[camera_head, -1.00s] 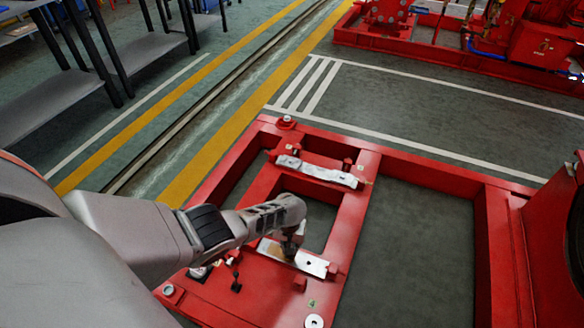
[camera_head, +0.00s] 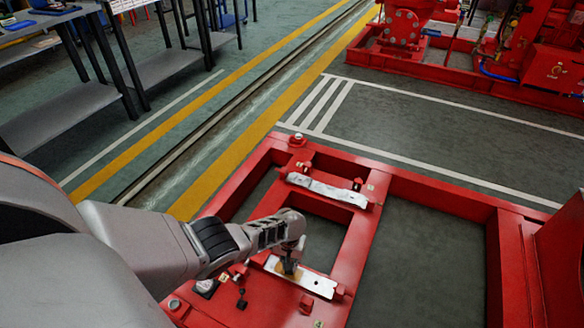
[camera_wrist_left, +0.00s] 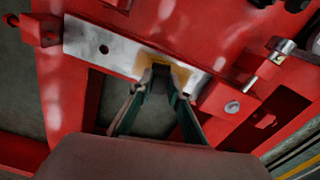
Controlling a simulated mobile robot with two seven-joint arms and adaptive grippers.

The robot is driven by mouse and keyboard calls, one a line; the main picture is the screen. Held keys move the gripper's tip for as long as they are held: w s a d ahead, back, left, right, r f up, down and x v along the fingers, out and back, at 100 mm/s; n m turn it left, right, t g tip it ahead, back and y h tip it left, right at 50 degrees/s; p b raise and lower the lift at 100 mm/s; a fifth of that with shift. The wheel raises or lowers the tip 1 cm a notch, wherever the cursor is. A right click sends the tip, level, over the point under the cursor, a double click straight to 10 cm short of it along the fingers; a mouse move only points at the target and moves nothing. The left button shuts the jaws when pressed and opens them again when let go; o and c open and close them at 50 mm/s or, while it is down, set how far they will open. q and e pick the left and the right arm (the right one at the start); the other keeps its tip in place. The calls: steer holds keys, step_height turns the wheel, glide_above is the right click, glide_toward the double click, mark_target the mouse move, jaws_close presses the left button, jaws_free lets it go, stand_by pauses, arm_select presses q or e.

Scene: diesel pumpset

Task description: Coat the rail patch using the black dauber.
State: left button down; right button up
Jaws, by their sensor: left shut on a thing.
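A pale metal rail plate (camera_head: 322,285) lies across the red frame, with a tan-brown patch near its left end in the head view. The plate (camera_wrist_left: 95,42) and its yellow-brown patch (camera_wrist_left: 181,74) also show in the left wrist view. My left gripper (camera_head: 290,264) points down at the patch. In the wrist view its fingers (camera_wrist_left: 160,80) close on a small dark thing, apparently the black dauber (camera_wrist_left: 160,70), at the patch. The fingers hide most of it, and I cannot tell whether it touches the surface. My right gripper is not in view.
A second pale plate (camera_head: 325,190) lies further back on the red frame (camera_head: 362,245). Red blocks and bolts stand near both plates. Small dark items (camera_head: 241,300) lie left of the near plate. Shelving (camera_head: 60,105) stands far left; the striped floor behind is open.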

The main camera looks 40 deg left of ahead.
arm_select(q)
steer(key=shift+s+a, duration=0.1)
steer(key=shift+a, duration=0.1)
steer(key=shift+s+a, duration=0.1)
steer(key=shift+a, duration=0.25)
steer(key=shift+a, duration=0.1)
steer(key=shift+s+a, duration=0.2)
steer(key=shift+a, duration=0.6)
steer(key=shift+s+a, duration=0.2)
steer(key=shift+a, duration=0.55)
steer(key=shift+s+a, duration=0.2)
steer(key=shift+a, duration=0.6)
steer(key=shift+w+d+f, duration=0.1)
steer(key=shift+w+d, duration=0.05)
steer(key=shift+d, duration=0.4)
steer(key=shift+w+d, duration=0.1)
steer(key=shift+d, duration=0.45)
steer(key=shift+w+d, duration=0.15)
steer(key=shift+d, duration=0.35)
steer(key=shift+d, duration=0.15)
